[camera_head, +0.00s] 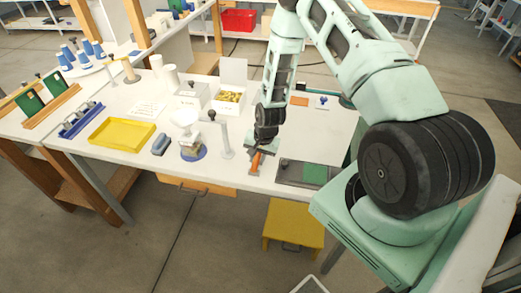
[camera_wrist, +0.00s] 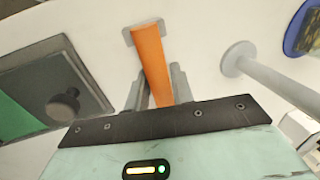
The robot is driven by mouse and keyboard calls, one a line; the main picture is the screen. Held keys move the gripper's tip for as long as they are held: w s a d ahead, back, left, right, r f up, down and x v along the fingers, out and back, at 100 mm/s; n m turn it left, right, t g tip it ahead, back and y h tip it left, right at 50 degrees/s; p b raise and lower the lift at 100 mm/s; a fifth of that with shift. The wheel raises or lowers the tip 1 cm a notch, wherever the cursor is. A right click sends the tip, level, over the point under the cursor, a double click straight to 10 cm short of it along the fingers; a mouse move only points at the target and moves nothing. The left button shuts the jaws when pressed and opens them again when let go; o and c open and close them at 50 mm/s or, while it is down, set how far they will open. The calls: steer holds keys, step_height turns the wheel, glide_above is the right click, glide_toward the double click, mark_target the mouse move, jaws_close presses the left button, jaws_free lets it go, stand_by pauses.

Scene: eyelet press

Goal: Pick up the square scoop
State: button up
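An orange bar or handle with a small grey squarish end, which looks like the square scoop (camera_wrist: 151,58), stands out in the wrist view. In the head view its orange part (camera_head: 256,163) shows at the table's front edge, below my gripper (camera_head: 262,148). In the wrist view my gripper's two grey fingers (camera_wrist: 160,82) lie on either side of the orange part, very close to it. I cannot tell whether they touch it. Part of the orange piece is hidden by my gripper body.
The white table holds a yellow tray (camera_head: 122,134), a small press stand with a white bowl (camera_head: 187,117), a post with a lever (camera_head: 224,140) and a white box of yellow pieces (camera_head: 230,92). A grey plate with a green square (camera_head: 314,173) lies right of my gripper.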

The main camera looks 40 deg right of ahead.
mark_target(257, 156)
steer(key=shift+c, duration=0.3)
jaws_close()
steer(key=shift+r, duration=0.15)
step_height(257, 156, up, 10)
steer(key=b, duration=0.3)
